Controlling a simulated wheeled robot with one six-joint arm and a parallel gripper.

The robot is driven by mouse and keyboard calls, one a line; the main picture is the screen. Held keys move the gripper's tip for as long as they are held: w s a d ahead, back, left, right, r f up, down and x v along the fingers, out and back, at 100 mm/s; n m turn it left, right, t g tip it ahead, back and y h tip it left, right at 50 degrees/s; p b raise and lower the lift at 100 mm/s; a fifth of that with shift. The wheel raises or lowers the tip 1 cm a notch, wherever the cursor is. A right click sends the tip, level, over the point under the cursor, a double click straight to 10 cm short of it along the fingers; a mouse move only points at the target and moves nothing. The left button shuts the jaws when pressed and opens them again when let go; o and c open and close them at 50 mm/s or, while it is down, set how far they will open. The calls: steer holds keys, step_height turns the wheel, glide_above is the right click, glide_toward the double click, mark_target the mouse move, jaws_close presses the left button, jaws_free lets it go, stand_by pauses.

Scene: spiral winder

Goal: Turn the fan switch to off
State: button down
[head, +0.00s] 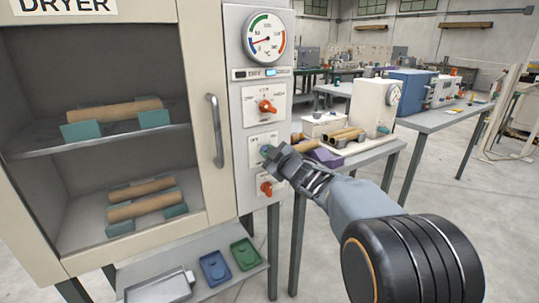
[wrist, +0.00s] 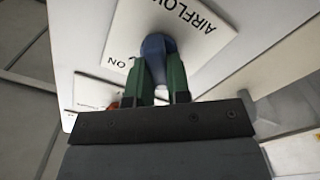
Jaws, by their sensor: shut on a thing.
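The fan switch is a blue knob (wrist: 157,44) on a white plate (wrist: 200,25) that reads AIRFLOW and ON in the wrist view, upside down. In the head view the same plate (head: 262,137) is the middle one on the dryer's control panel. My gripper (head: 267,152) reaches it from the right, and its fingers hide most of the knob there. In the wrist view the two green fingers of my gripper (wrist: 161,75) are shut on the knob, one on each side. I cannot tell exactly which mark the knob points to.
An orange-red knob (head: 266,106) sits above and another (head: 267,187) just below my gripper. A gauge (head: 266,37) tops the panel. The dryer door handle (head: 215,130) stands out to the left. A bench (head: 375,153) with brown tubes (head: 345,136) is close on the right.

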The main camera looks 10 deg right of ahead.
steer(key=c, duration=1.1)
jaws_free()
steer(key=shift+s, duration=0.1)
steer(key=p+v, duration=0.1)
steer(key=v, duration=1.2)
steer(key=shift+s+d+p, duration=0.15)
steer(key=shift+s+p, duration=0.15)
steer(key=shift+p, duration=0.1)
steer(key=shift+r, duration=0.15)
